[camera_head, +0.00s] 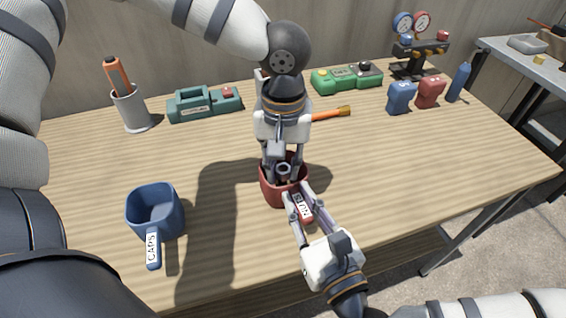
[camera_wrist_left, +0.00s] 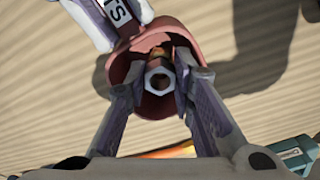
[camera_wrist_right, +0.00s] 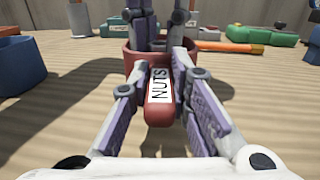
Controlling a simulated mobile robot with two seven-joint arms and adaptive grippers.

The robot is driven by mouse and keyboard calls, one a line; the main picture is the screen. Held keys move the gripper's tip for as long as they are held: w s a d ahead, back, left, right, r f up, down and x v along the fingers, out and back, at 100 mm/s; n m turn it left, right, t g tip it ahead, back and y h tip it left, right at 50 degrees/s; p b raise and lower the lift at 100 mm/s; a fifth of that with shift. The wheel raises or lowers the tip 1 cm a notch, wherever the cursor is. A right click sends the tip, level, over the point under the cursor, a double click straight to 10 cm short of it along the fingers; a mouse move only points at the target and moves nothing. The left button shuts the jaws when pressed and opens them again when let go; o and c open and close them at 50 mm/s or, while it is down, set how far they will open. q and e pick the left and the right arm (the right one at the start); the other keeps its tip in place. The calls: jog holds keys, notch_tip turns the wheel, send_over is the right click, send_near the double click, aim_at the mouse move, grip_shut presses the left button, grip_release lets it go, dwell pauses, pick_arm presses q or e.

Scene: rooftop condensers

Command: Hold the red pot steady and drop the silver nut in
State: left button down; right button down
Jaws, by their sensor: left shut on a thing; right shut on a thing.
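The red pot (camera_head: 270,190) stands on the wooden table, its handle labelled NUTS (camera_wrist_right: 158,95) pointing to the front. My right gripper (camera_head: 298,194) is shut on this handle, one finger on each side. The silver nut (camera_wrist_left: 159,79) is a hex ring held between the fingertips of my left gripper (camera_head: 284,171). My left gripper points down from above, with its fingertips and the nut at the pot's mouth. In the left wrist view the pot (camera_wrist_left: 122,68) surrounds the nut from behind. How deep the nut sits is hard to tell.
A blue pot (camera_head: 140,220) labelled CAPS stands at the front left. Behind are a grey cup (camera_head: 131,112), a teal device (camera_head: 190,105), a green device (camera_head: 345,80), an orange-handled tool (camera_head: 328,115) and gauges (camera_head: 420,48).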

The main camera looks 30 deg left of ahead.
aim_at(284, 170)
pick_arm(q)
jog(key=shift+f, duration=0.15)
jog(key=c, duration=1.3)
grip_release()
pick_arm(e)
jog(key=shift+w, duration=0.1)
pick_arm(q)
notch_tip(284, 170, up, 12)
pick_arm(e)
jog(key=c, duration=1)
grip_release()
jog(key=shift+o, duration=0.2)
